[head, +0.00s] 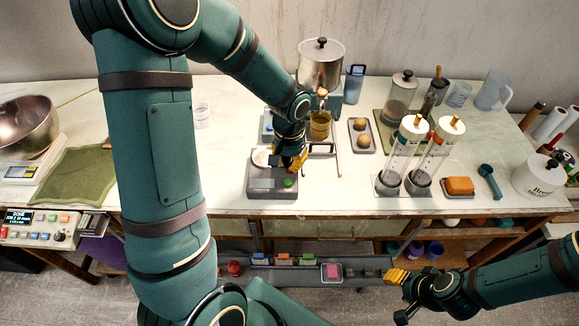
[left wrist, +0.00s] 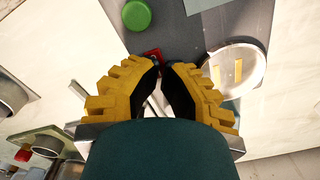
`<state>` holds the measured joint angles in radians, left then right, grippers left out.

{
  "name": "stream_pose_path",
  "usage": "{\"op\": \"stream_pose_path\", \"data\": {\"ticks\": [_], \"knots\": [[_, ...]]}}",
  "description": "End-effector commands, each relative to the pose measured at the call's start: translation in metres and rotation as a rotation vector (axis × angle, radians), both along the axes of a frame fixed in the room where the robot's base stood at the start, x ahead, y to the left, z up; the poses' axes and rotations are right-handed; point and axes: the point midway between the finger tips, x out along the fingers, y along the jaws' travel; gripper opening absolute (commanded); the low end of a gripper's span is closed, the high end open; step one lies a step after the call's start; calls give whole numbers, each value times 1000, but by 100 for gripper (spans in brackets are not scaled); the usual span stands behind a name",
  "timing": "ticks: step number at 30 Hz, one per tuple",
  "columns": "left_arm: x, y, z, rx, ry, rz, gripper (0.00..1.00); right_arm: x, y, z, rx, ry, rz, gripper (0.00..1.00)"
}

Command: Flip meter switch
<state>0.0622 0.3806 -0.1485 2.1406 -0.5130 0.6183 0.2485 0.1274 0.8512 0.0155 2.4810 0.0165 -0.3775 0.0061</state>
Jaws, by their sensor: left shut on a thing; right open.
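In the head view this gripper (head: 290,160) covers the switch. My right gripper (head: 397,291) is open and empty, low in front of the table.
A metal urn (head: 320,65) and a honey-coloured cup (head: 319,126) stand just behind the meter. Tall tubes on stands (head: 388,184) and an orange block (head: 460,185) are to its right. A green cloth (head: 75,175) lies at left. Shelves with small items are below.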

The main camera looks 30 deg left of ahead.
Motion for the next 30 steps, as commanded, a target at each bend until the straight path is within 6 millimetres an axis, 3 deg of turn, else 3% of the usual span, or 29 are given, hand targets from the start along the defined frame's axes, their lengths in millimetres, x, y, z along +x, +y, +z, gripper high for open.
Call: {"op": "stream_pose_path", "data": {"ticks": [24, 30], "knots": [[1, 0, 62, 0, -2, 1, 0, 0, 0, 45, 0, 0, 0, 47], [0, 0, 68, 0, -2, 1, 0, 0, 0, 49, 0, 0, 0, 47]]}}
